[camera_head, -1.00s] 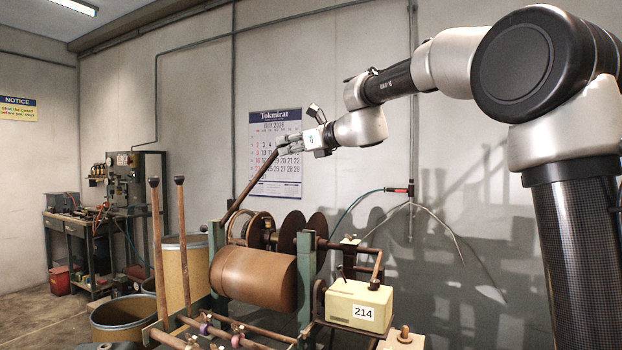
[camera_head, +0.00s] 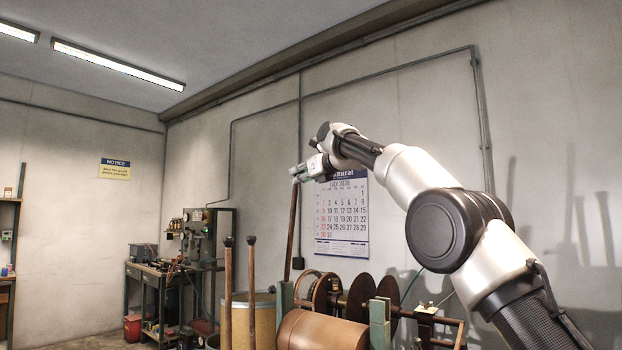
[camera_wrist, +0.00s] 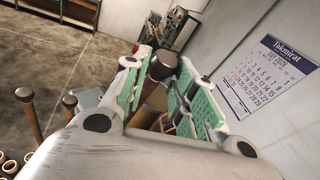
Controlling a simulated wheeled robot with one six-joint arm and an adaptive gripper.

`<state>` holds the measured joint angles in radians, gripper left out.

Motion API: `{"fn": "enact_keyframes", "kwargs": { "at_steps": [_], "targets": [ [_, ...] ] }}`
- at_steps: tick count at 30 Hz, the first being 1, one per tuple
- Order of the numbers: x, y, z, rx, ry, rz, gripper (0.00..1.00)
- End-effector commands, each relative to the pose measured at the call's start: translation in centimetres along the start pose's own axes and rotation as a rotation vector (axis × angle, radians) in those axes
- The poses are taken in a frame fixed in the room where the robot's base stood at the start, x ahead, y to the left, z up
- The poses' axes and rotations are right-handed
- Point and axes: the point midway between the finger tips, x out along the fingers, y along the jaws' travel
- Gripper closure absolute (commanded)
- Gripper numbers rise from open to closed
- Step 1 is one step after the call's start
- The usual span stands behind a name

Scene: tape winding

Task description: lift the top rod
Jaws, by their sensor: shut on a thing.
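The top rod (camera_head: 292,235) is a long brown wooden bar, now steep and nearly upright in the head view. My gripper (camera_head: 301,175) is shut on its upper end, high in front of the wall. The rod's lower end comes down near a green post of the winding machine; whether it touches cannot be told. In the wrist view my gripper's green-padded fingers (camera_wrist: 160,90) lie on either side of the rod's dark rounded knob (camera_wrist: 162,64). Much of the shaft is hidden there by the fingers and wrist.
The winding machine has a brown roll (camera_head: 322,332), dark discs (camera_head: 361,298) and green posts (camera_head: 380,322). Two knobbed levers (camera_head: 228,285) (camera_head: 252,280) stand left of it, near a tan drum (camera_head: 265,318). A calendar (camera_head: 342,215) hangs behind.

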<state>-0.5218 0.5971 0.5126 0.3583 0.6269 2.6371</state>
Motion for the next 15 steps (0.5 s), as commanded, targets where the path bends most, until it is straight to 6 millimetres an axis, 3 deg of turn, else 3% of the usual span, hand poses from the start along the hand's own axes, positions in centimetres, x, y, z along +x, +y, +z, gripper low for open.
{"fn": "enact_keyframes", "kwargs": {
  "at_steps": [2, 15],
  "targets": [
    [0.0, -0.5, 0.9, -0.005, -0.015, -0.015, 1.00],
    [1.0, 0.0, 1.6, -0.007, -0.017, -0.019, 1.00]
  ]
}}
